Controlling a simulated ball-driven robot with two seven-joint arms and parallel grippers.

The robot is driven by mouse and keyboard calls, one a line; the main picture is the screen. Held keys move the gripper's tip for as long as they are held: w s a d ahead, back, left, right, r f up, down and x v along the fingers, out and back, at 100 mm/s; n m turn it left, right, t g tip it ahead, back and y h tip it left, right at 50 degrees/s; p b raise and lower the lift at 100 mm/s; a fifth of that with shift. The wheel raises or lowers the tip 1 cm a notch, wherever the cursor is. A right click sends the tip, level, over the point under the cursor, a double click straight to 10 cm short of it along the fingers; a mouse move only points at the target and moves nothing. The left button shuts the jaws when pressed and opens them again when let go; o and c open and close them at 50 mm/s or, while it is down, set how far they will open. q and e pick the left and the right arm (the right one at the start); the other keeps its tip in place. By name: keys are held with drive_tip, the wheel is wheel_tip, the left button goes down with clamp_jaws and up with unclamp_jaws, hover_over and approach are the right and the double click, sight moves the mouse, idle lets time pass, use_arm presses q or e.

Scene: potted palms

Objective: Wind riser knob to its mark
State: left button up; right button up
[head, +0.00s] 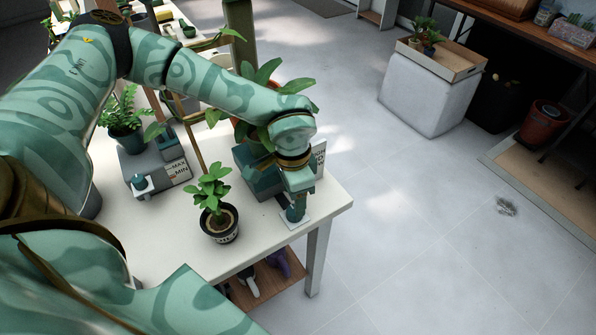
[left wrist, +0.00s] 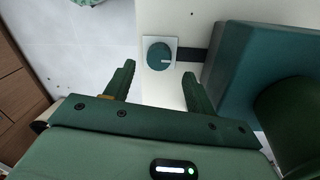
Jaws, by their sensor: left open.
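The round teal knob with a white pointer line sits on a small white plate in the left wrist view (left wrist: 158,53). Its line points toward the right of that picture. In the head view the plate (head: 291,223) lies near the table's front right corner. My left gripper (head: 296,204) points down above it, and it also shows in the left wrist view (left wrist: 159,72). The fingers are open, with the knob just beyond the gap between the tips. I cannot tell whether they touch it. A teal block (head: 248,172) stands beside it. A lettered sign (head: 319,158) is partly hidden by my wrist.
A small potted plant (head: 220,222) stands close left of the gripper. A device with a MAX/MIN label (head: 179,170) and a fern (head: 122,111) stand farther left. A potted leafy plant (head: 262,75) rises behind my forearm. Floor beyond the table's right edge is clear.

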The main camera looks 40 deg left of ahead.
use_arm(q)
wheel_tip(320, 180, down, 5)
drive_tip(key=shift+s+d+r+b, duration=0.1)
drive_tip(key=shift+s+r+b, duration=0.05)
drive_tip(key=shift+b, duration=0.45)
drive_tip(key=c, duration=1)
drive_tip(key=shift+o, duration=0.2)
drive_tip(key=shift+r, duration=0.1)
